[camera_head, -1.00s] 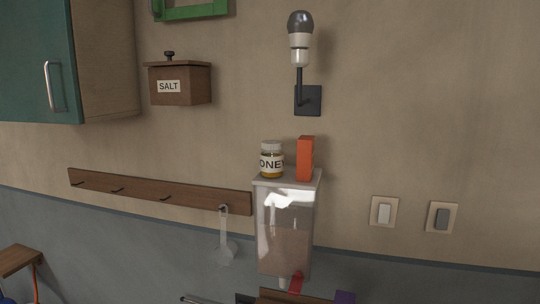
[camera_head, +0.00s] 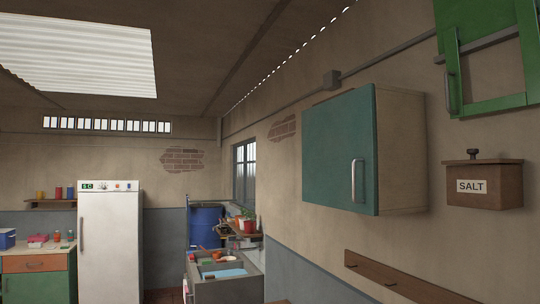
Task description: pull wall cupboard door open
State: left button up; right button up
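The wall cupboard (camera_head: 395,150) hangs on the beige wall right of the middle in the head view. Its teal door (camera_head: 330,150) looks shut. A vertical metal bar handle (camera_head: 354,180) sits low near the door's right edge. Neither of my grippers shows in the head view, so nothing is seen touching the door or handle.
A wooden salt box (camera_head: 484,183) and a green frame (camera_head: 490,60) are on the wall right of the cupboard. A wooden hook rail (camera_head: 400,280) runs below. A white fridge (camera_head: 110,240), a sink unit (camera_head: 225,285) and a blue barrel (camera_head: 205,228) stand further left.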

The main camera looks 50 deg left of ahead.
aim_at(339, 157)
jog(key=u, duration=1.15)
